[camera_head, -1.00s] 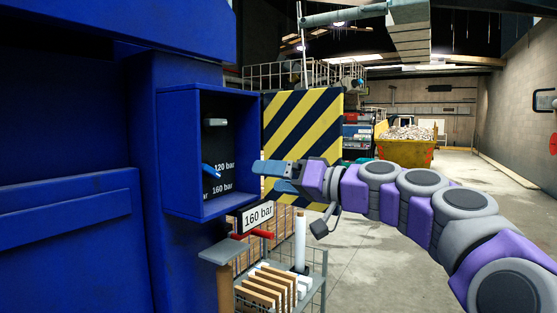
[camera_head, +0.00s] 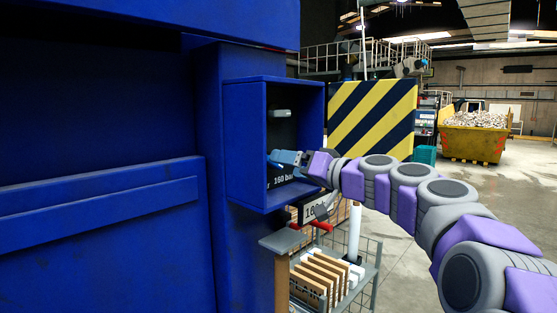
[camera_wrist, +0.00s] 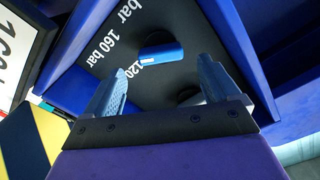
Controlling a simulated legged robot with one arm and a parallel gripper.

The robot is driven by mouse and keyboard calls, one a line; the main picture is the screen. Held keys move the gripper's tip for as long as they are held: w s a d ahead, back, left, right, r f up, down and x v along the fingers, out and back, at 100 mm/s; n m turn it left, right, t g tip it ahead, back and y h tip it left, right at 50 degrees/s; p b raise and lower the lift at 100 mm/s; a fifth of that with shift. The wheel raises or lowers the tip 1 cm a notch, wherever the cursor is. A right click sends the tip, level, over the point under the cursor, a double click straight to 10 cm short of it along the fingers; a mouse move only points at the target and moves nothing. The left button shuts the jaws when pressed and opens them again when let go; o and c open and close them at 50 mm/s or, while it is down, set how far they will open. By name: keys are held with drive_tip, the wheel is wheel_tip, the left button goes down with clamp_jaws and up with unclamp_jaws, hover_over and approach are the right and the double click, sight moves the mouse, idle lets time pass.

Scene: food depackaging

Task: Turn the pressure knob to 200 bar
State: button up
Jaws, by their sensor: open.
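The pressure knob (camera_wrist: 162,53) is a blue handle with a pale end on a dark panel inside the blue box. In the wrist view its pale end lies beside the "120" label (camera_wrist: 140,68), with "160 bar" further along. My gripper (camera_head: 282,158) is open inside the mouth of the box. In the wrist view its two light-blue fingers point at the panel, and the knob shows between and beyond the fingertips, with no clear contact. In the head view my gripper largely hides the knob. No 200 bar mark is visible.
The blue box walls (camera_head: 246,150) surround my gripper closely. A second, grey-handled knob (camera_head: 280,113) sits higher on the panel. A striped panel (camera_head: 372,115) stands behind; open floor lies right.

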sight(277, 165)
drive_tip(key=shift+p+x, duration=0.4)
drive_tip(key=shift+x, duration=1.9)
drive_tip(key=c, duration=1.1)
drive_tip(key=shift+o, duration=0.2)
drive_tip(key=m, duration=0.2)
drive_tip(key=shift+m+p, duration=0.4)
drive_tip(key=m+p, duration=0.2)
drive_tip(key=m, duration=0.1)
drive_tip(key=shift+m, duration=0.4)
drive_tip(key=m+p, duration=0.1)
drive_tip(key=m, duration=0.1)
drive_tip(key=m+p, duration=0.2)
drive_tip(key=shift+f+m, duration=0.25)
drive_tip(key=shift+m, duration=0.15)
drive_tip(key=shift+f, duration=0.1)
